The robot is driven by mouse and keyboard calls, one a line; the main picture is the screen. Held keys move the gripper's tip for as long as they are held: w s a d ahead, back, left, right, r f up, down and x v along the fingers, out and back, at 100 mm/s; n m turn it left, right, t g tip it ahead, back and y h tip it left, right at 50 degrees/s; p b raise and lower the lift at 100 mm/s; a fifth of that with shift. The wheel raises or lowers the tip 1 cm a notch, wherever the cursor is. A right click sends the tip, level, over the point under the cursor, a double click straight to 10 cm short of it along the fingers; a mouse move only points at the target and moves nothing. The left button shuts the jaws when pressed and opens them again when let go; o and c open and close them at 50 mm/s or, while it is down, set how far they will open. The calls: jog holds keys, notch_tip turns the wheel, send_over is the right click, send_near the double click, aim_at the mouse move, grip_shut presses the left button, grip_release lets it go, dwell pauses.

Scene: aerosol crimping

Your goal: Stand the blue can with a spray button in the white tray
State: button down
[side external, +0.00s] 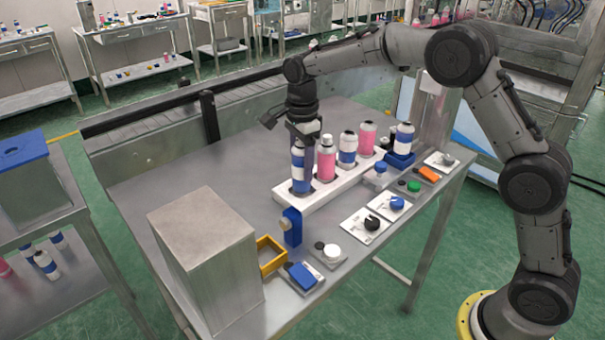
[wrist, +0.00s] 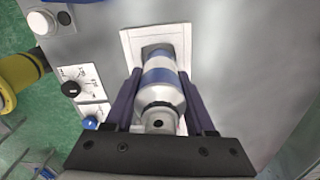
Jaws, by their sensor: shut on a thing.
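My gripper (side external: 300,160) is shut on a blue-and-white banded can (side external: 298,173) at the near left end of the white tray (side external: 312,204). In the wrist view the same can (wrist: 160,72) is between the two dark fingers of my gripper (wrist: 162,95), its silver top towards the camera. The can looks upright, with its lower end at a square opening in the white tray (wrist: 128,40). I cannot tell whether its base rests on the tray floor. A small dark spot shows on its top; the button's shape is unclear.
A pink can (side external: 325,160) stands close beside the held can, with another blue can (side external: 347,149) and a pink one (side external: 366,138) further along. A blue can (side external: 404,136) stands on a blue block. Knob panels (side external: 368,226) line the front edge. A large grey box (side external: 205,260) stands near left.

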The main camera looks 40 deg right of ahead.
aim_at(302, 175)
jog(key=shift+s+f, duration=0.1)
jog(key=shift+f, duration=1.25)
jog(key=shift+f, duration=0.15)
jog(key=shift+c, duration=1.2)
grip_release()
